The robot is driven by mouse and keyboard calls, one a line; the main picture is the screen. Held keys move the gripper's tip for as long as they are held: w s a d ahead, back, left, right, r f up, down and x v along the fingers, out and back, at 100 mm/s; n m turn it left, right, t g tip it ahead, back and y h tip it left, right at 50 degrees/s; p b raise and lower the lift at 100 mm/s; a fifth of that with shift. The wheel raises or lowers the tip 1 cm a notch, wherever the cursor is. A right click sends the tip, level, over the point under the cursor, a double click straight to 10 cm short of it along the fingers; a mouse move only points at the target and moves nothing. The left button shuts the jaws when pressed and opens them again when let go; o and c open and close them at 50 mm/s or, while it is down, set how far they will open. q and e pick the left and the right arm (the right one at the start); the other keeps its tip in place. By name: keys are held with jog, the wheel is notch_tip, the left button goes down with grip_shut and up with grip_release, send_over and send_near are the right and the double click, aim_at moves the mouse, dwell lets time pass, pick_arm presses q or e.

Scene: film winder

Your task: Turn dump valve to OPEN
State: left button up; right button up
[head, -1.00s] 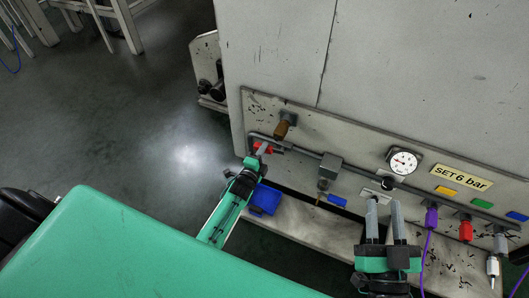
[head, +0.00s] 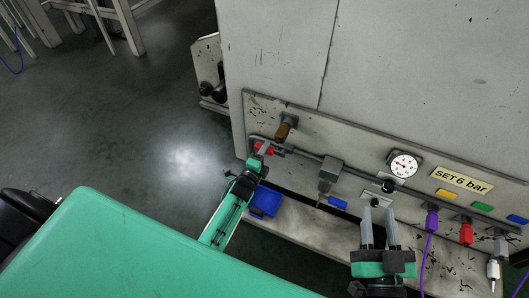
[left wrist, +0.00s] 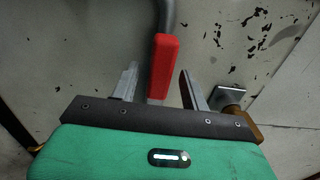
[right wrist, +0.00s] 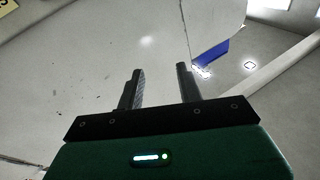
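The dump valve's handle appears to be the red lever (head: 264,148) at the left end of the grey pipe on the panel. My left gripper (head: 258,158) reaches it. In the left wrist view the red lever (left wrist: 165,65) stands between the two fingers of the left gripper (left wrist: 158,69), with a gap on each side, so it is open around the lever. No OPEN marking is readable. My right gripper (head: 378,209) is open and empty, just below the black knob (head: 388,186). The right wrist view also shows the right gripper (right wrist: 160,68) with nothing between its fingers.
A brown fitting (head: 283,130) juts out above the lever. A blue block-like part (head: 265,200) is below it. A gauge (head: 404,164), a "SET 6 bar" label (head: 462,180) and purple (head: 431,217) and red (head: 466,233) connectors are to the right. Open floor lies left.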

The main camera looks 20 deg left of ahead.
pick_arm(q)
jog(key=s+p, duration=0.2)
jog(key=s, duration=1.1)
jog(key=shift+s+a+p, duration=0.25)
jog(key=shift+s+p, duration=0.05)
jog(key=shift+s, duration=0.1)
pick_arm(e)
jog(key=s+a+f+g, duration=0.1)
jog(key=s+f+g, duration=0.3)
jog(key=f, duration=0.5)
jog(key=shift+a+g+h, duration=0.15)
jog(key=shift+g+h, duration=0.25)
jog(key=shift+g, duration=0.8)
